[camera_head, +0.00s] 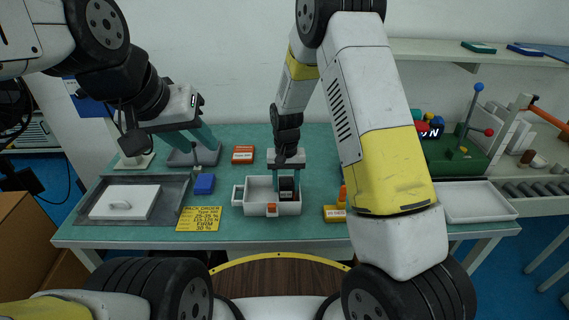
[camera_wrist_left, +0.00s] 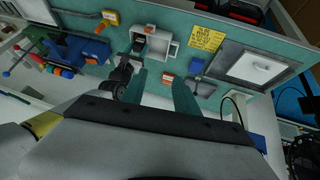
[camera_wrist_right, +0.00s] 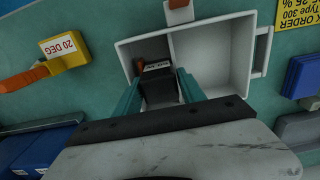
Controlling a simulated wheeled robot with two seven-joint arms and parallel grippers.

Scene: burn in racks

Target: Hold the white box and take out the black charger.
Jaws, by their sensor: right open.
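The white box (camera_head: 253,209) stands on the green table and has two compartments, a side handle and an orange tab. The black charger (camera_head: 287,191) sits upright in its right compartment in the head view. My right gripper (camera_head: 288,178) points down over that compartment. In the right wrist view its teal fingers stand open on either side of the charger (camera_wrist_right: 158,88); whether they touch it I cannot tell. My left gripper (camera_head: 205,138) is open and empty, up at the left and away from the box. The box also shows in the left wrist view (camera_wrist_left: 167,47).
A blue block (camera_head: 204,184) and a yellow order card (camera_head: 199,219) lie left of the box. A grey tray with a white lidded plate (camera_head: 125,203) is further left. A yellow block (camera_head: 334,214) is close on the right. A white tray (camera_head: 478,202) is far right.

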